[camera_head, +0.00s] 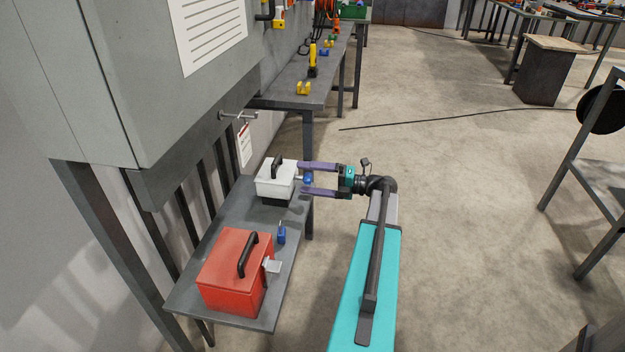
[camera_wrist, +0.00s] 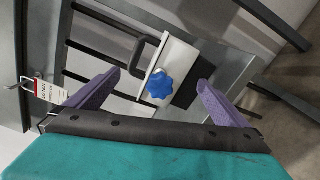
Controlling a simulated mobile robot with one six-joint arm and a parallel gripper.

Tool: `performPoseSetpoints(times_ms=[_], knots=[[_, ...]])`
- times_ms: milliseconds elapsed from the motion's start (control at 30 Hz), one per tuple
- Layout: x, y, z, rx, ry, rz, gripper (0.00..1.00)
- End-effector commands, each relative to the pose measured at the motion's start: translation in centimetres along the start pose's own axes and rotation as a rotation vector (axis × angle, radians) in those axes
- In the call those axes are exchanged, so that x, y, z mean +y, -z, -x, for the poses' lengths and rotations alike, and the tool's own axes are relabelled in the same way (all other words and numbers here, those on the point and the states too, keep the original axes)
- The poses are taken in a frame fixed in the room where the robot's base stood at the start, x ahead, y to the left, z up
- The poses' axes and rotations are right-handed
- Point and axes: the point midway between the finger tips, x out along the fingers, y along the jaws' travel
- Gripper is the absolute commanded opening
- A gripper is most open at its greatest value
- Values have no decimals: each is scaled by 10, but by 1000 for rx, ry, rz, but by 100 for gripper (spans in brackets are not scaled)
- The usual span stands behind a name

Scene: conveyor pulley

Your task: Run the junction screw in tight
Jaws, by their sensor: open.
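A blue star-shaped knob (camera_head: 308,179), which looks like the junction screw's head, sits on the right side of a white box (camera_head: 275,182) with a black handle. In the wrist view the knob (camera_wrist: 159,84) shows face-on in front of the white box (camera_wrist: 180,58). My gripper (camera_head: 303,179) is open, its two purple fingers spread on either side of the knob. The wrist view shows my gripper (camera_wrist: 158,85) with a gap between each finger and the knob. How far the screw is in cannot be told.
A red-and-white tag (camera_head: 244,145) hangs from the grey cabinet (camera_head: 110,70). Open floor lies to the right.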

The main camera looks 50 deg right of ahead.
Motion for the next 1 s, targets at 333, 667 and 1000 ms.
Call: performPoseSetpoints(times_ms=[333, 667, 1000], knots=[[2, -2, 14, -2, 1, -2, 100], [2, -2, 36, -2, 1, -1, 100], [2, -2, 58, -2, 1, 0, 100]])
